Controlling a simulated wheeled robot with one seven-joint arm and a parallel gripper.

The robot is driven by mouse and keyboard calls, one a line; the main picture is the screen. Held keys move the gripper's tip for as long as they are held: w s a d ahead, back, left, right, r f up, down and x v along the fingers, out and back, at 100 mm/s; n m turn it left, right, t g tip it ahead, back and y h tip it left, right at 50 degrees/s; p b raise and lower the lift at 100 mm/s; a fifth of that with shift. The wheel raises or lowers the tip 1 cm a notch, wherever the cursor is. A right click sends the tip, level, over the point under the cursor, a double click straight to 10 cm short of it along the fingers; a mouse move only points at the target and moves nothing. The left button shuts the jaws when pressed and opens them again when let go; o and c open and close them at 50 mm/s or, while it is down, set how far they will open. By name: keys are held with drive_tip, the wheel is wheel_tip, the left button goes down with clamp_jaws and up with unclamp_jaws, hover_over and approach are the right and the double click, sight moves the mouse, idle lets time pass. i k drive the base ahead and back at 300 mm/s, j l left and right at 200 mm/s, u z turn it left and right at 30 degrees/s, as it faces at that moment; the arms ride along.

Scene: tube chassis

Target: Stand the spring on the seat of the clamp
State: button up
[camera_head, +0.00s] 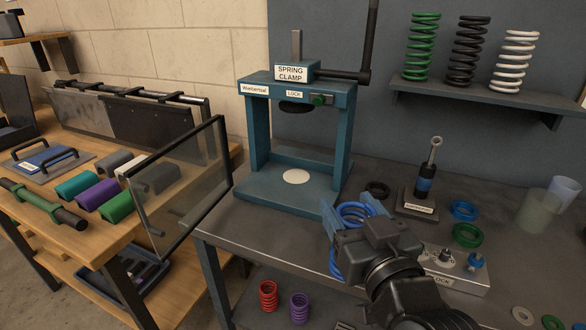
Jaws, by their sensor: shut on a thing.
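The spring clamp (343,155) is a blue frame standing on the dark bench. Its seat (296,176) is a pale round disc on the base plate, and it is bare. A dark press foot (296,106) hangs above the seat. My gripper (352,208) is in front of the base's right corner, shut on a blue spring (337,262). Part of the spring is hidden behind the fingers, and its tilt is hard to tell.
A clear screen (180,185) stands left of the clamp. A damper on a stand (424,185), blue ring (464,211), green ring (467,235) and lock block (455,270) are to the right. Green (423,47), black (468,50) and white (515,60) springs stand on the shelf (490,97).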

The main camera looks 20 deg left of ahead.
sight(295, 176)
drive_tip(key=i+j, duration=0.95)
drive_tip(key=j, duration=0.2)
